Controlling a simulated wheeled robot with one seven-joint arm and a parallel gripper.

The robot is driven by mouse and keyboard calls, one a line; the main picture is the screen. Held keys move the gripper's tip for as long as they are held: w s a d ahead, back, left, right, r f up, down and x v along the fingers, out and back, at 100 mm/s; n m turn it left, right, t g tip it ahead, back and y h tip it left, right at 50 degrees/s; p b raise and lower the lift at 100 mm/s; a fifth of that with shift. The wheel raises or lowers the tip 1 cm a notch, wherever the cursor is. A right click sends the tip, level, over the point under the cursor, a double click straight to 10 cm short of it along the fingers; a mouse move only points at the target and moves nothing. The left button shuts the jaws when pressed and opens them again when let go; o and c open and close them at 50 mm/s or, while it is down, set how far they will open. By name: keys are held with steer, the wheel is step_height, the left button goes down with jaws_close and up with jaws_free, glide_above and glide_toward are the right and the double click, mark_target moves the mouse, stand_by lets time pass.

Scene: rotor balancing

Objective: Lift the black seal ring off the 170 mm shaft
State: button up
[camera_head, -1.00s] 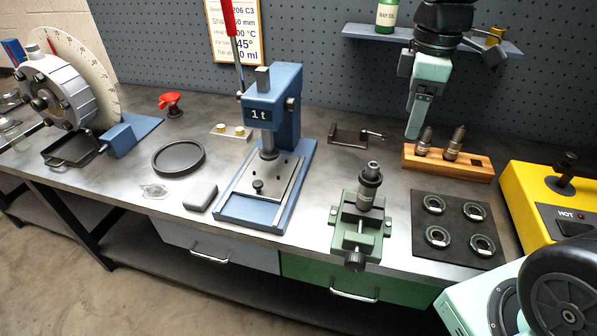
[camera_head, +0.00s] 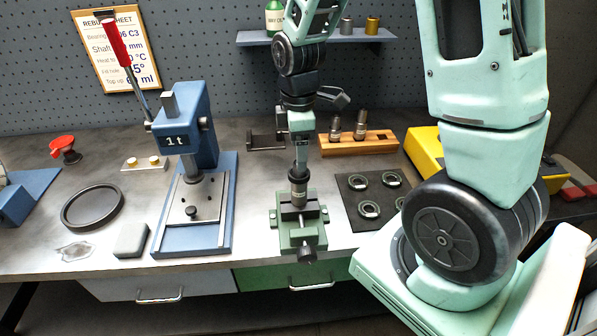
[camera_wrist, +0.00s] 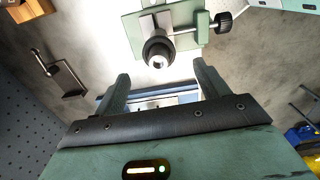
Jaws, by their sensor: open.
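A shaft (camera_head: 299,190) stands upright in the green vise (camera_head: 301,232). A dark collar, seemingly the black seal ring (camera_head: 298,173), sits around its upper part. No marking shows the shaft's length. In the wrist view, the shaft's bright end (camera_wrist: 158,62) and the dark ring (camera_wrist: 156,47) are seen nearly end-on, beyond and roughly between my fingertips. My gripper (camera_head: 300,158) is just above the shaft in the head view and hides its top. In the wrist view my gripper (camera_wrist: 160,78) has its two fingers wide apart, with nothing between them.
A wooden rack (camera_head: 357,144) with two similar shafts stands behind right. A dark mat (camera_head: 350,193) with several bearings lies right of the vise. The blue press (camera_head: 192,130) stands left. A round black dish (camera_head: 93,207) lies farther left. A yellow heater (camera_head: 425,149) is at right.

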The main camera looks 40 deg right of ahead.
steer(key=shift+d+f+p, duration=0.15)
steer(key=shift+f+p, duration=0.75)
steer(key=shift+f, duration=2.15)
steer(key=c, duration=1)
